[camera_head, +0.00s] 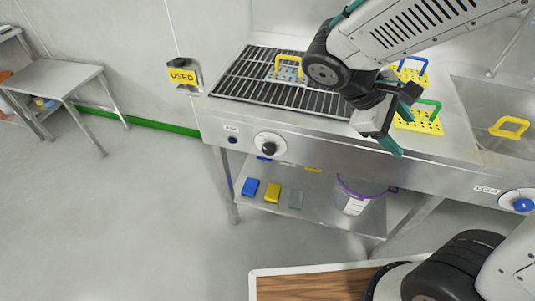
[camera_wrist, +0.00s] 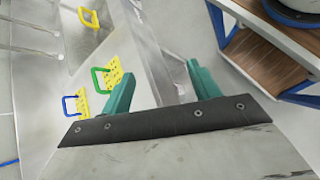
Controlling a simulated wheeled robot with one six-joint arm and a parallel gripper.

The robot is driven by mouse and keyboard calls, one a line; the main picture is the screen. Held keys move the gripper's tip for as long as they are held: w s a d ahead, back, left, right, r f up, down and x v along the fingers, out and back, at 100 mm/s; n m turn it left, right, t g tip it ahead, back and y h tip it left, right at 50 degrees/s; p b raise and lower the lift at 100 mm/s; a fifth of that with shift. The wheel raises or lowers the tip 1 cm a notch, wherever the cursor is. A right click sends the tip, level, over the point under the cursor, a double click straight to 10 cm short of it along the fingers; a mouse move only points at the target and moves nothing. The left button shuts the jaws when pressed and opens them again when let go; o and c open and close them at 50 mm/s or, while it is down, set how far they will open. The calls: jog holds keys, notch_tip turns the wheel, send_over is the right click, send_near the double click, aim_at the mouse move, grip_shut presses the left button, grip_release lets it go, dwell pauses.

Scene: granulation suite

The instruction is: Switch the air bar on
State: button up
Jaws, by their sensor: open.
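A black rotary knob on a round white dial (camera_head: 268,147) sits on the steel bench's front panel, below the slatted rack (camera_head: 265,82). A small label (camera_head: 231,128) and a small dark blue button (camera_head: 233,140) are to its left; the label is too small to read surely. I cannot tell which part is the air bar or whether it is on. My gripper (camera_head: 397,122) is open and empty, above the bench's front edge, to the right of the dial. Its green fingers also show in the wrist view (camera_wrist: 158,80), where the dial is out of view.
Yellow perforated plates with a green handle (camera_head: 420,122) and a blue handle (camera_head: 412,72) lie behind my gripper. A sink (camera_head: 490,105) holds a yellow-handled piece (camera_head: 508,127). A blue knob (camera_head: 523,204) is at right. A "USED" sign (camera_head: 182,76) stands left. The floor in front is clear.

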jog(key=w+a+f+n+t+h, duration=0.4)
jog(key=w+a+f+n, duration=0.1)
jog(key=w+a+n, duration=0.15)
jog(key=n+t+y, duration=0.7)
jog(key=n+t, duration=0.7)
jog(key=n, duration=0.5)
send_near(268, 151)
jog(key=w, duration=0.1)
jog(key=x, duration=0.7)
jog(key=shift+w+d+f, duration=0.1)
jog(key=shift+w+d, duration=0.1)
jog(key=shift+c, duration=0.3)
jog(key=c, duration=0.9)
